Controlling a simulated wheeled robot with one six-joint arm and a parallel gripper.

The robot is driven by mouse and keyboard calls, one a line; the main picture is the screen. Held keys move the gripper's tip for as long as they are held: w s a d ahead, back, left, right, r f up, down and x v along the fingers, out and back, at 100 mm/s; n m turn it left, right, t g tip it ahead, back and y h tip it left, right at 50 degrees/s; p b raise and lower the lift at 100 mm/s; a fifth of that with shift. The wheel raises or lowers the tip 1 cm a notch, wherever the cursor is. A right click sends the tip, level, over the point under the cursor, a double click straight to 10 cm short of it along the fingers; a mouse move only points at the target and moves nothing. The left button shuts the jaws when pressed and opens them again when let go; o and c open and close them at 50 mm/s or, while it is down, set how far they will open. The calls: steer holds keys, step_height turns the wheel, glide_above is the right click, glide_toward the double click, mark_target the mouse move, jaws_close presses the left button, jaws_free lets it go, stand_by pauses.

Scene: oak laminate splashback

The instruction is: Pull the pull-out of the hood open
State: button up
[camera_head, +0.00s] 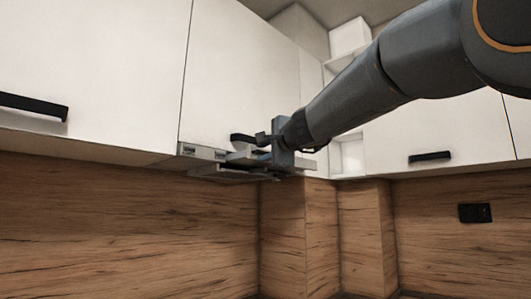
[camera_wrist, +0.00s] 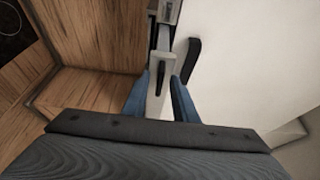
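The hood (camera_head: 200,152) is a slim grey unit under the white wall cabinet, with small dark details on its front strip. Its flat grey pull-out (camera_head: 228,174) shows low at the front, partly hidden by my gripper. My gripper (camera_head: 258,160) is at the right part of the hood. In the wrist view, the blue fingers of my gripper (camera_wrist: 163,88) stand on either side of a light grey edge of the pull-out (camera_wrist: 160,66), with no clear gap beside it. It looks shut on this edge, though the contact is partly hidden.
A black cabinet handle (camera_head: 243,139) is just above my gripper; the wrist view shows a black handle (camera_wrist: 192,60) beside the right finger. White cabinets adjoin on both sides. The oak splashback (camera_head: 130,225) lies below, with a black socket (camera_head: 475,213) at right. Space under the hood is clear.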

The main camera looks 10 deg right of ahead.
steer(key=shift+d, duration=0.1)
steer(key=b+v, duration=0.1)
steer(key=v, duration=0.6)
steer(key=shift+s+b, duration=0.3)
steer(key=shift+s, duration=0.05)
steer(key=s+d+f+n+g+h, duration=0.1)
steer(key=s+f+n+g, duration=0.2)
steer(key=f, duration=1.6)
steer(key=s+f+n+g+h, duration=0.1)
steer(key=f+n+g, duration=0.35)
steer(key=f, duration=1.45)
steer(key=s+d+f+n+g+h, duration=0.1)
steer(key=s+d+f+n+g, duration=0.1)
steer(key=s+f, duration=0.6)
steer(key=s+d+f+n+g+h, duration=0.1)
steer(key=s+d+f+n+g, duration=0.1)
steer(key=s+f, duration=0.7)
steer(key=s+d+f+n+g+h, duration=0.1)
steer(key=s+d+f+n+g, duration=0.2)
steer(key=s+f+g, duration=0.2)
steer(key=s+f, duration=0.3)
steer(key=f, duration=0.3)
steer(key=shift+s+d+f, duration=0.2)
steer(key=shift+s, duration=0.15)
